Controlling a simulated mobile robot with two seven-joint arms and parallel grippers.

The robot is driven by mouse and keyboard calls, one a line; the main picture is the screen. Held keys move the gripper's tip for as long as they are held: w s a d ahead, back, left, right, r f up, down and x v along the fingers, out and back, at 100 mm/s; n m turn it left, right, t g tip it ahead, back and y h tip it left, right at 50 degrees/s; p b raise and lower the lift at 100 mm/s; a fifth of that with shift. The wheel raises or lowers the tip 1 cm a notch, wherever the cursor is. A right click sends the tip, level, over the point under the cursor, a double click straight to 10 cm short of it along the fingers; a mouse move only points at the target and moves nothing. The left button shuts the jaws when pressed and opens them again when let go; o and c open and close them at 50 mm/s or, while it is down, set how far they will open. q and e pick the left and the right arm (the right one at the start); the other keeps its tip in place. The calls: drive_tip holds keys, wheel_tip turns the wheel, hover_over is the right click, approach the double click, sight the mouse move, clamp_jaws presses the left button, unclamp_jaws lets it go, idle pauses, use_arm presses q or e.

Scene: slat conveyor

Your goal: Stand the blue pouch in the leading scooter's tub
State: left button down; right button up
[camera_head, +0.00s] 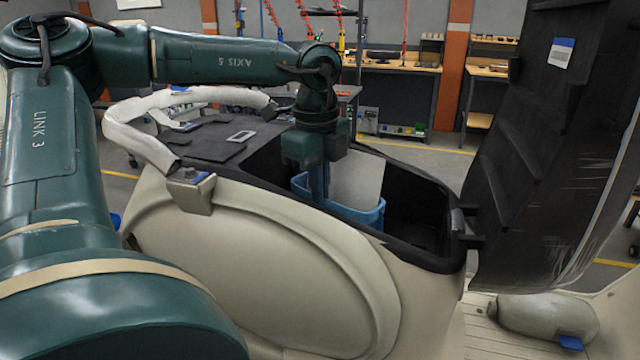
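The blue pouch (345,217) stands open-topped in the black-lined tub (410,205) of a cream scooter body. Its blue rim and part of its front show above the tub's near edge, and a pale grey panel (358,180) rises in it. My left gripper (318,165) points down at the pouch's left part, and a blue strip shows straight below it. The fingertips are not clear, so I cannot tell whether they are shut on the pouch. The pouch's bottom is hidden by the tub's near wall. My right gripper is not in view.
A large dark raised panel (545,150) stands at the right of the tub. A white wrapped hose (140,140) arches at the left, ending near a small beige block (190,190). Workbenches (400,65) line the back. The tub's right part looks free.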

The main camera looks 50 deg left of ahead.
use_arm(q)
drive_tip(key=c, duration=1.7)
unclamp_jaws()
drive_tip(key=r, duration=1.2)
drive_tip(key=shift+s+d+r, duration=0.1)
drive_tip(key=shift+s, duration=0.25)
